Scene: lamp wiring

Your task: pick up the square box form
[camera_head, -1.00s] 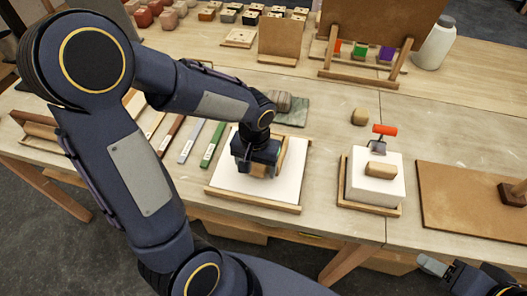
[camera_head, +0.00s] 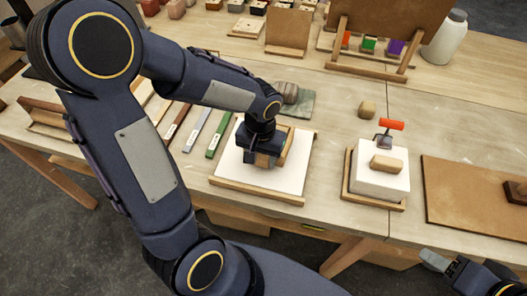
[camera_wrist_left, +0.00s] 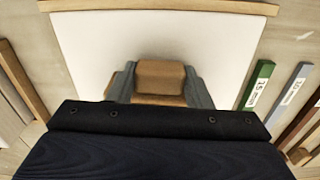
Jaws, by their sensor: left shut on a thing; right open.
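The square box form (camera_head: 287,147) is light brown wood. In the head view it is at the white board (camera_head: 238,167) with a wooden front strip, mostly behind my left gripper (camera_head: 262,160). The left gripper points down and is shut on the form. In the left wrist view the form (camera_wrist_left: 160,78) shows between the two grey fingers, with white board around it. The head view does not settle whether the form touches the board. My right gripper (camera_head: 440,262) is open at the lower right, away from the form; only part of it shows.
Green (camera_head: 218,135), grey and reddish strips lie left of the board. A white block (camera_head: 377,182) with a wooden piece and a red-handled tool stands to the right, near a brown board (camera_head: 470,200). A wooden rack and white jar (camera_head: 443,38) stand behind.

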